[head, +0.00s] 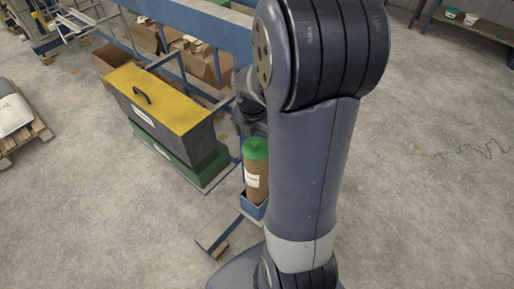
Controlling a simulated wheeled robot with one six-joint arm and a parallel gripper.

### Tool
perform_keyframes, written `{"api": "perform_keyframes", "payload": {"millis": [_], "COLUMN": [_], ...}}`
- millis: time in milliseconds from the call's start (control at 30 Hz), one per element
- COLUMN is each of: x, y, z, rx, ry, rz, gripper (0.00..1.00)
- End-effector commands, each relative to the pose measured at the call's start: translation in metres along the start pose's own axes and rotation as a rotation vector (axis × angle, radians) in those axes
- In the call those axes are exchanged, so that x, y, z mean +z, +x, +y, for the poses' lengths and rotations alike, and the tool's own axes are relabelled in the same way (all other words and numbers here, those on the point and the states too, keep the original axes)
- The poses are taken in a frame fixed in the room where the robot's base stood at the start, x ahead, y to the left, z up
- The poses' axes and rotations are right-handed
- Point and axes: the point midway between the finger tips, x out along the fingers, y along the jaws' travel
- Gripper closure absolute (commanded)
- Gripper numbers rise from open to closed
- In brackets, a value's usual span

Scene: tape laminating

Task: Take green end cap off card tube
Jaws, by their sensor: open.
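The card tube (256,182) is brown with a white label and stands upright in a blue holder (252,206) near the middle of the head view. The green end cap (255,149) sits on its top end. My gripper (248,122) is above and slightly behind the cap, dark and partly hidden by my own arm. It is open, and I see nothing held in it. My arm covers the right side of the tube and holder. I cannot tell whether the fingers touch the cap.
A grey box with a yellow lid (165,95) and black handle stands on a green base (180,158) left of the tube. A blue frame (205,28) with cardboard boxes (205,62) is behind. Bare concrete floor lies at right and front left.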

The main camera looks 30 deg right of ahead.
Motion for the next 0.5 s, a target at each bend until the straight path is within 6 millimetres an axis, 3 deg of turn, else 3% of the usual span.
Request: {"api": "perform_keyframes", "payload": {"millis": [233, 500], "x": [0.002, 0.002], "y": [0.033, 0.041], "z": [-0.001, -0.001], "rx": [-0.003, -0.001], "ry": [-0.001, 0.000], "rz": [0.002, 0.000], "gripper": [0.00, 0.00]}}
